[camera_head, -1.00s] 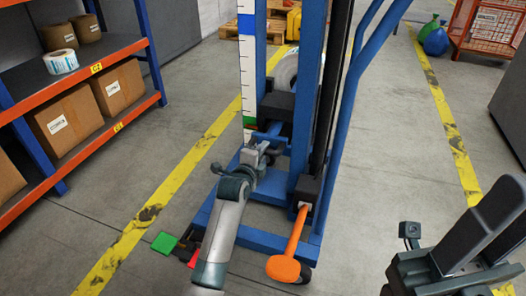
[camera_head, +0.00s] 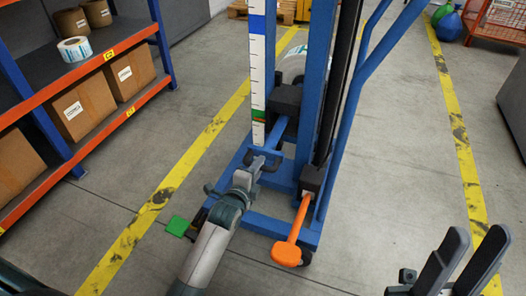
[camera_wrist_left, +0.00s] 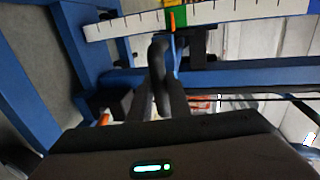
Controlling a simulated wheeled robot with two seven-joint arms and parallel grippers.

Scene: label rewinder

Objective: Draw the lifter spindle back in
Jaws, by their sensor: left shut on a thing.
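The blue lifter (camera_head: 312,95) stands upright in the middle of the head view. Its dark carriage block (camera_head: 286,98) sits low on the mast, beside a white scale strip with coloured bands (camera_head: 257,60). A blue rod, seemingly the spindle (camera_head: 276,133), comes out of the block towards me and ends in a dark looped handle (camera_head: 268,158). My left gripper (camera_head: 253,168) is shut on this handle; the left wrist view shows the dark handle (camera_wrist_left: 158,62) between the fingers. My right gripper (camera_head: 458,262) is open and empty at the lower right.
An orange lever (camera_head: 287,253) sticks out low on the lifter's front. A green pedal (camera_head: 178,226) lies beside my left arm. Shelves with boxes (camera_head: 82,110) stand at the left. A label roll (camera_head: 292,66) shows behind the mast.

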